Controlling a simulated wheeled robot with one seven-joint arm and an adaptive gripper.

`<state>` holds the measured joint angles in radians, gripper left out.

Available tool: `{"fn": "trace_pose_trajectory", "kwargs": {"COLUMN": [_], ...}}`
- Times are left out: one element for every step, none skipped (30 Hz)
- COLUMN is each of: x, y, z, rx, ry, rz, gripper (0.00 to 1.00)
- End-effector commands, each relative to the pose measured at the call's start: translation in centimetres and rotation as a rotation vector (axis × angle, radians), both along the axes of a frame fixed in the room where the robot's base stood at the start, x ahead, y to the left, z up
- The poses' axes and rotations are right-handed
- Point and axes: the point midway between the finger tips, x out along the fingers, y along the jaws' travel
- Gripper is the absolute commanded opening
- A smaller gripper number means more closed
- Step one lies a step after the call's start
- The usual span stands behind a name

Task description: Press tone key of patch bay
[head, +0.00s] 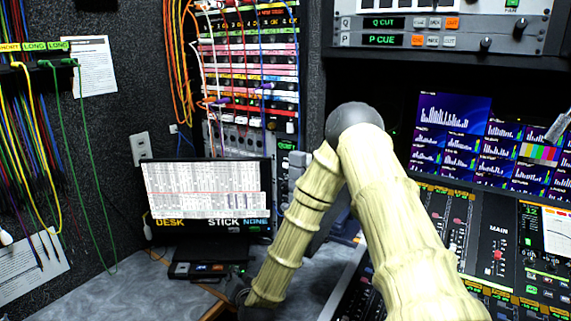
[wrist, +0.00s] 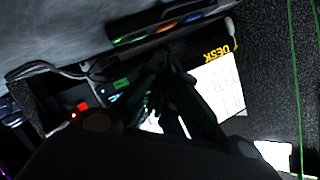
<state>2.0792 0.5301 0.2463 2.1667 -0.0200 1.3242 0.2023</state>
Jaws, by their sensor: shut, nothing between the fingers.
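The patch bay (head: 250,65) looks to be the rack of coloured rows with plugged cables behind the monitor in the head view. I cannot make out a key labelled tone. In the head view my gripper is mostly hidden low beside my pale arm; contact cannot be told.
A monitor (head: 207,190) reading DESK, STICK, NONE stands on the grey desk (head: 110,292). Loose cables (head: 40,150) hang at the left wall. A mixing console (head: 500,245) fills the right. In the wrist view, a dark panel has a red key (wrist: 80,107) and a green key (wrist: 122,83).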

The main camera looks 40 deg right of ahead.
Motion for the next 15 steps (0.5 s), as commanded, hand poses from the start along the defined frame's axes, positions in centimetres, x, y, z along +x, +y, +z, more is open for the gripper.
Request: {"fn": "trace_pose_trajectory", "kwargs": {"x": [1.1, 1.7, 2.5, 3.0, 3.5, 4.1, 4.6, 4.9, 5.4, 5.6, 5.9, 6.1, 6.3, 6.4, 6.5], "y": [-1.1, -1.7, -2.6, -3.3, -4.0, -4.9, -5.7, -6.5, -7.4, -8.2, -8.9, -9.9, -10.5, -11.1, -11.9], "z": [2.7, 3.9, 5.7, 7.1, 8.4, 10.2, 11.5, 12.8, 14.6, 15.9, 17.1, 18.6, 19.6, 20.6, 21.8], "rx": [0.014, 0.022, 0.035, 0.043, 0.053, 0.062, 0.071, 0.080, 0.092, 0.101, 0.108, 0.118, 0.124, 0.131, 0.141], "ry": [-0.052, -0.082, -0.124, -0.156, -0.185, -0.229, -0.259, -0.292, -0.332, -0.363, -0.391, -0.426, -0.452, -0.476, -0.505], "rz": [-0.033, -0.052, -0.078, -0.097, -0.117, -0.144, -0.164, -0.184, -0.211, -0.229, -0.248, -0.273, -0.288, -0.304, -0.322], "gripper": [0.00, 0.00, 0.00, 0.00, 0.00, 0.00, 0.00, 0.00, 0.00, 0.00, 0.00, 0.00, 0.00, 0.00, 0.00]}}
